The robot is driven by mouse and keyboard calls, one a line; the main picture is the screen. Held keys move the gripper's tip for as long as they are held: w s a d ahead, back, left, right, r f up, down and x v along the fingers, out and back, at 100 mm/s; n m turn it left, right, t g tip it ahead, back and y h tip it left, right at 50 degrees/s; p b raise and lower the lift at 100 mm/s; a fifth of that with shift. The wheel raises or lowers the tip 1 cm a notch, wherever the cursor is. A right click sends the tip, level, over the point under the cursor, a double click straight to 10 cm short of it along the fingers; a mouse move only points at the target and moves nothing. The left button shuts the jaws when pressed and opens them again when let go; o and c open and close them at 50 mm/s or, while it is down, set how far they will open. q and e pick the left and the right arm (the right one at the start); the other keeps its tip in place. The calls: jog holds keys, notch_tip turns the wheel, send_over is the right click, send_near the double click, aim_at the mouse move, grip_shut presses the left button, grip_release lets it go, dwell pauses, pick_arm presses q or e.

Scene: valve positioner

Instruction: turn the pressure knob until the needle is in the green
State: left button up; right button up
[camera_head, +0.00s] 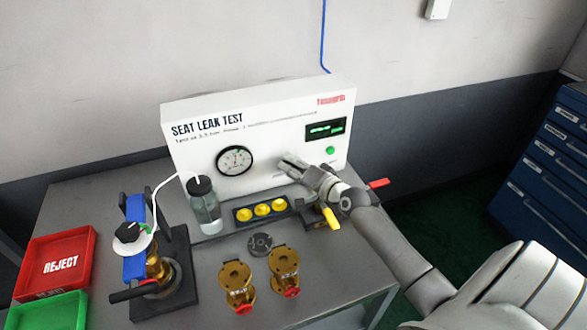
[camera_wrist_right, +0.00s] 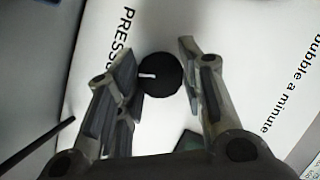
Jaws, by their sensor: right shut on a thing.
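The white seat leak test panel (camera_head: 260,115) carries a round pressure gauge (camera_head: 235,160). Its dial has a small green patch near the top; the needle is too small to read surely against it. My right gripper (camera_head: 290,163) reaches the panel's front to the right of the gauge and hides the knob in the head view. In the right wrist view the black pressure knob (camera_wrist_right: 160,74), with a white pointer mark, sits between the fingers of my right gripper (camera_wrist_right: 160,80), which is shut on it. My left gripper is not in view.
A clear bottle (camera_head: 205,205), a tray of yellow cups (camera_head: 262,211) and brass valves (camera_head: 238,285) stand below the panel. A fixture with blue jaws (camera_head: 135,207) is at left, beside a red reject bin (camera_head: 57,262) and a green bin (camera_head: 48,312).

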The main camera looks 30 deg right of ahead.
jog(key=o, duration=1)
jog(key=shift+o, duration=0.2)
jog(key=v, duration=1.2)
jog(key=shift+s+d, duration=0.1)
